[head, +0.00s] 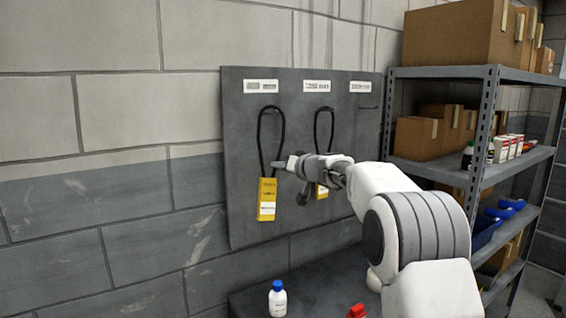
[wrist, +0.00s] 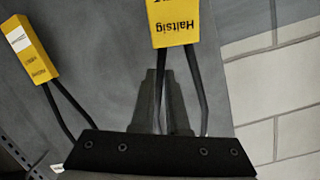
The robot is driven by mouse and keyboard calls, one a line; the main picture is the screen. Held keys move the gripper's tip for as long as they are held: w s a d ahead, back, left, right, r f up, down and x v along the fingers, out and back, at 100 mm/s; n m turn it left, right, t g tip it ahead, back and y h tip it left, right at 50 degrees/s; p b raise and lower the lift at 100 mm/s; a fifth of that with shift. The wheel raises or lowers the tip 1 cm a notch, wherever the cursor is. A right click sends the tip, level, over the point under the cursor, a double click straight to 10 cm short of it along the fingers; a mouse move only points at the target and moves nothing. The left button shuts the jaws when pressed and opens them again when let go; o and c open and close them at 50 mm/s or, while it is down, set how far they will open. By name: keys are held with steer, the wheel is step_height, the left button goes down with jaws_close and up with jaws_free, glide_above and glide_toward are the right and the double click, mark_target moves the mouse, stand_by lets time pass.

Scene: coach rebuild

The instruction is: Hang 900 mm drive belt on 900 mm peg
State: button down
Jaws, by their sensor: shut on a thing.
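A grey board (head: 240,180) on the wall carries three white labels, too small to read. Under the left label a black drive belt (head: 261,135) hangs in a long loop with a yellow tag (head: 267,199) at its lower end. A second, similar belt (head: 331,125) hangs under the middle label, its tag partly behind my arm. A bare peg (head: 368,107) shows under the right label. My gripper (head: 279,164) is at the left belt, shut on its strand just above the tag. The wrist view shows this tag (wrist: 175,22) close up and the other tag (wrist: 30,50) to its left.
A metal shelf unit (head: 487,110) with cardboard boxes (head: 455,32) stands close on the right. Below the board, a dark surface bears a white bottle with a blue cap (head: 278,299) and a red object (head: 357,311). The wall left of the board is clear.

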steer(key=shift+p+x, duration=0.65)
steer(key=shift+x, duration=0.4)
steer(key=shift+w+a+f+b, duration=0.2)
steer(key=shift+w+f+b, duration=0.1)
steer(key=shift+b, duration=0.1)
